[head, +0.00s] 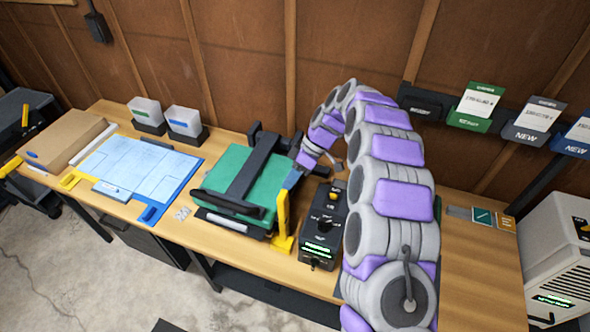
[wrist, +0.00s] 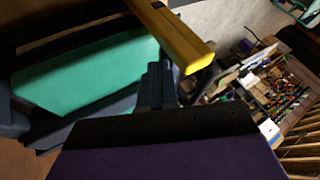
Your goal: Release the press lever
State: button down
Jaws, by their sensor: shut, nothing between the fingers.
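The press on the workbench has a green plate (head: 230,170) with a black bar across it. Its yellow lever (head: 283,218) stands roughly upright at the press's right front corner. My gripper (head: 291,180) is close by the lever's upper end, and the arm hides part of that area. In the wrist view the yellow lever (wrist: 182,42) crosses just beyond my fingertips (wrist: 157,72), with the green plate (wrist: 90,75) to the left. My fingers are together and hold nothing. I cannot tell whether they touch the lever.
A black control box (head: 322,225) with a green display stands right of the press. A blue-edged mat (head: 140,170) and two small bins (head: 183,121) are to the left. A white machine (head: 560,255) is at far right. The bench's right part (head: 475,270) is mostly clear.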

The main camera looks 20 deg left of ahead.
jog(key=shift+s+a, duration=0.25)
jog(key=shift+s, duration=1)
